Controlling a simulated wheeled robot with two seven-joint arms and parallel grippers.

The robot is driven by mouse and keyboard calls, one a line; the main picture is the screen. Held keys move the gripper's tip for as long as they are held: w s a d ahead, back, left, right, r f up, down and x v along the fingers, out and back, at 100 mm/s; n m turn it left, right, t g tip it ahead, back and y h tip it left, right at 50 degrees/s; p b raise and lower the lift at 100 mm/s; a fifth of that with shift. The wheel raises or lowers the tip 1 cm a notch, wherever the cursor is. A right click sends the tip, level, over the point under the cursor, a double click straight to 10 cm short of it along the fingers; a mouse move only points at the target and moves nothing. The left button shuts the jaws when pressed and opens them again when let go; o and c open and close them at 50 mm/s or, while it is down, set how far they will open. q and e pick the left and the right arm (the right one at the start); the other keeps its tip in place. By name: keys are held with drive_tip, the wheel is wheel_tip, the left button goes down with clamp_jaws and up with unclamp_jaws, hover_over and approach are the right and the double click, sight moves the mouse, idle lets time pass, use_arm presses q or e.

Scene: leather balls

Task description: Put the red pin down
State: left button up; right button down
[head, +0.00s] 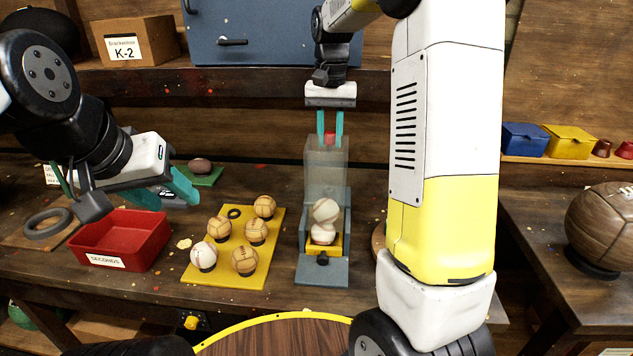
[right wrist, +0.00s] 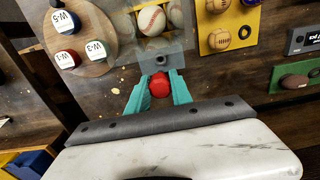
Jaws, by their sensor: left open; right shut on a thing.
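The red pin (head: 330,138) is between the teal fingers of my right gripper (head: 330,126), which is shut on it. In the head view the pin is at the upper end of a grey stand with clear walls (head: 325,175). In the right wrist view the red pin (right wrist: 159,86) shows as a rounded red end between the fingertips (right wrist: 160,90). I cannot tell whether the pin touches the stand. My left gripper (head: 182,187) is open and empty, above the bench at the left.
Two pale balls (head: 324,222) sit one above the other inside the stand. A yellow board (head: 230,278) with several stitched balls lies to its left, beside a red "SECONDS" bin (head: 150,250). A round wooden board (right wrist: 100,65) holds labelled jars. My right arm hides part of the bench.

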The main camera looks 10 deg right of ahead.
wheel_tip(320, 180, down, 11)
drive_tip(key=shift+w+f, duration=0.15)
drive_tip(key=shift+f, duration=0.05)
idle(0.3)
drive_tip(key=shift+f, duration=0.15)
drive_tip(key=c, duration=1.1)
unclamp_jaws()
drive_tip(key=shift+c, duration=0.2)
wheel_tip(320, 180, up, 12)
drive_tip(key=shift+r, duration=0.2)
